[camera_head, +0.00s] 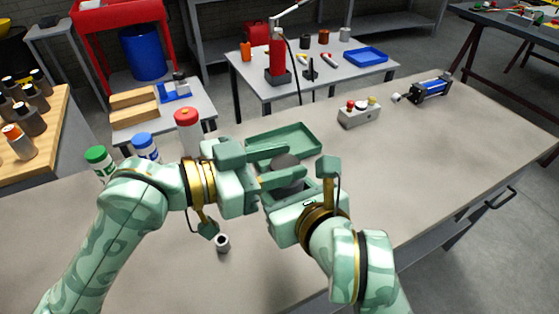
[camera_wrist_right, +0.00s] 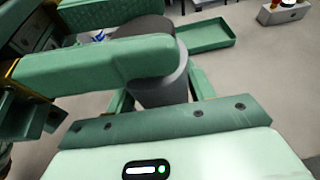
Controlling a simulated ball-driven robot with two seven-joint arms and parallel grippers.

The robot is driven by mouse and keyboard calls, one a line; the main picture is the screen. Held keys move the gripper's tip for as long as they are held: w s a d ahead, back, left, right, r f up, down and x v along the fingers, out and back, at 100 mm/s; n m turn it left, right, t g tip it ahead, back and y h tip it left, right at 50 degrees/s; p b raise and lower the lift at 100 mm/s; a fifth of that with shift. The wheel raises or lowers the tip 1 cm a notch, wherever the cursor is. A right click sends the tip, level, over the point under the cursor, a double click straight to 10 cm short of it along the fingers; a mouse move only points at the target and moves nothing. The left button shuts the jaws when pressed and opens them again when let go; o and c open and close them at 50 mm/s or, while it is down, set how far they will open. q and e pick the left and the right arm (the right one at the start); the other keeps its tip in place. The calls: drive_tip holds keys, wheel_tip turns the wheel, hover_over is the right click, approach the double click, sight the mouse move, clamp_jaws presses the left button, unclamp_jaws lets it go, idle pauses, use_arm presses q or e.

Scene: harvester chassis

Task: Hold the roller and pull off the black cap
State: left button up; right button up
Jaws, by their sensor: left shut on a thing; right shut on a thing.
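The roller is a grey upright cylinder, mostly hidden by my grippers in the head view; its side shows in the right wrist view (camera_wrist_right: 163,92). The black cap (camera_head: 286,160) is the dark round top at its upper end, also visible in the right wrist view (camera_wrist_right: 146,27). My left gripper (camera_head: 288,174) comes from the left and is shut around the cap, its finger crossing the cylinder's upper part. My right gripper (camera_head: 290,194) comes from below right and is shut on the roller lower down. The cap still appears to sit on the roller; any gap is hidden.
An empty green tray (camera_head: 308,137) lies just behind the grippers. A small grey ring (camera_head: 222,243) lies in front. Bottles with red (camera_head: 187,116), blue and green lids stand at left. A button box (camera_head: 359,113) and blue cylinder (camera_head: 432,90) lie back right. The right tabletop is clear.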

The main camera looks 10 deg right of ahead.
sight(279, 165)
use_arm(q)
drive_tip(key=shift+r, duration=0.9)
use_arm(e)
drive_tip(key=shift+r, duration=0.1)
use_arm(q)
drive_tip(key=shift+r, duration=0.1)
drive_tip(key=shift+r, duration=1.95)
drive_tip(key=shift+r, duration=0.1)
